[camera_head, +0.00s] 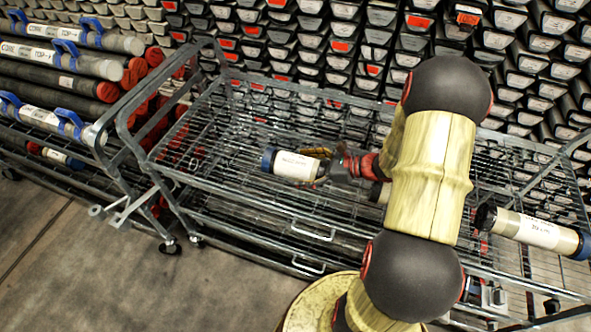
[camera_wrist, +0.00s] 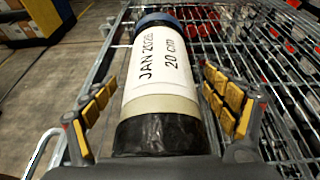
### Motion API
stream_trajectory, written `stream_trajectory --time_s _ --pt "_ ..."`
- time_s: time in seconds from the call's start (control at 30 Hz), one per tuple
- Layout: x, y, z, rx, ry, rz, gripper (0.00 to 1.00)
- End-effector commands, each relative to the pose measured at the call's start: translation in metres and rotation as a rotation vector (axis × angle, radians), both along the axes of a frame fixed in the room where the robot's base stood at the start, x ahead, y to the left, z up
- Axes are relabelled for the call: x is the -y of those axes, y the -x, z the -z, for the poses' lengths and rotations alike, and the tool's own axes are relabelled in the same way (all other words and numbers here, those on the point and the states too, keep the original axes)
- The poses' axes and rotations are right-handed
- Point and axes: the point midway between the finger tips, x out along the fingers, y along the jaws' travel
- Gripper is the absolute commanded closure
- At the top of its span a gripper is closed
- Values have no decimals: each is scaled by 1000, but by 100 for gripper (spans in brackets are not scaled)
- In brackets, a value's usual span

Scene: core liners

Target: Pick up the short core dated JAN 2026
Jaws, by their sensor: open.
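The short core (camera_wrist: 160,75) fills the middle of the wrist view. Its white label reads JAN 2026 and 20 cm, with a blue cap at the far end and a black end near me. In the head view the core (camera_head: 292,165) lies on the wire cart's top shelf, its blue cap to the left. My gripper (camera_wrist: 165,112) is open, one yellow-padded finger on each side of the core, with gaps on both sides. In the head view my gripper (camera_head: 335,166) is at the core's right end. The fingers' lower contact is hidden.
A wire cart (camera_head: 235,210) with raised rails carries the core. Another labelled core (camera_head: 535,232) lies at the right, and a partly hidden one (camera_head: 380,192) sits behind my arm. Long cores (camera_head: 65,55) fill a rack at the left. Core trays (camera_head: 340,45) line the back.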

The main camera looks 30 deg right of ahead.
Motion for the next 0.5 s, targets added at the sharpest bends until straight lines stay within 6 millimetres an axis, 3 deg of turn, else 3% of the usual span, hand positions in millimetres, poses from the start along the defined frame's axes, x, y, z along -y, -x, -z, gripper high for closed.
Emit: stream_trajectory --time_s 0.27,0.5 --pt "-2 -3 1 0 0 1 14" --pt "-2 -3 1 0 0 0 27"
